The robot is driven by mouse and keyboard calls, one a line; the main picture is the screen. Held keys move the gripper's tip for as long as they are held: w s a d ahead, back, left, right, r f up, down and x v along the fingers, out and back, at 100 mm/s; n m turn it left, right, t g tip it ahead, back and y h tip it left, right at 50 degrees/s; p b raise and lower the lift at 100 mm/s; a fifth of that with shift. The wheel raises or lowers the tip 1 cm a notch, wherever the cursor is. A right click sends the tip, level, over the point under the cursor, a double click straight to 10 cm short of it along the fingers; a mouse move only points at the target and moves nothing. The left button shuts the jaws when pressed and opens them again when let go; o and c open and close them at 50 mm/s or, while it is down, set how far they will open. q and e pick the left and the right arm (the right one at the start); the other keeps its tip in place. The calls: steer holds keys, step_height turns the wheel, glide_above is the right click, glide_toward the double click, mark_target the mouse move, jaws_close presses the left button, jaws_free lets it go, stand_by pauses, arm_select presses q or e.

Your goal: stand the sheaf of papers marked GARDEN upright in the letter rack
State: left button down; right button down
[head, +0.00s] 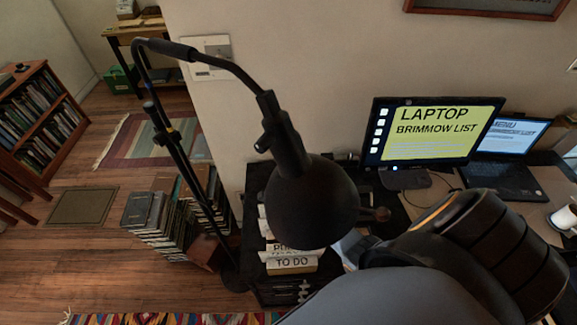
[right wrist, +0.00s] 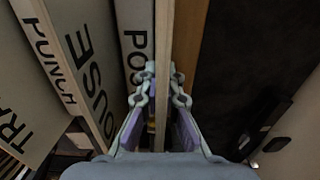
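In the head view, white papers with printed words stand in a row at the desk's left end. The front one reads TO DO (head: 293,262); those behind are partly hidden by the lamp. In the right wrist view, pale sheets marked PUNCH (right wrist: 52,60), one ending in OUSE (right wrist: 88,75) and one starting POS (right wrist: 132,45) stand side by side. My right gripper (right wrist: 165,88) has its fingers closed against both sides of a thin pale sheaf (right wrist: 165,35) seen edge-on. Its marking is hidden, and no GARDEN label is readable. My left gripper is not in view.
A brown wooden panel (right wrist: 189,35) stands close right of the gripped sheaf, with a dark surface beyond. A black floor lamp (head: 300,200) blocks part of the desk. A monitor (head: 425,130), a laptop (head: 510,175) and a mug (head: 563,218) stand right. Books (head: 165,222) are stacked on the floor.

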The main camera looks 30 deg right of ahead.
steer(key=shift+s+a+f, duration=0.1)
steer(key=shift+s+f, duration=0.3)
steer(key=c, duration=1.4)
jaws_free()
steer(key=shift+c, duration=0.2)
steer(key=shift+w+f, duration=0.15)
steer(key=shift+w, duration=0.1)
steer(key=shift+r, duration=0.4)
step_height(320, 180, up, 12)
steer(key=shift+f, duration=0.15)
steer(key=shift+w, duration=0.1)
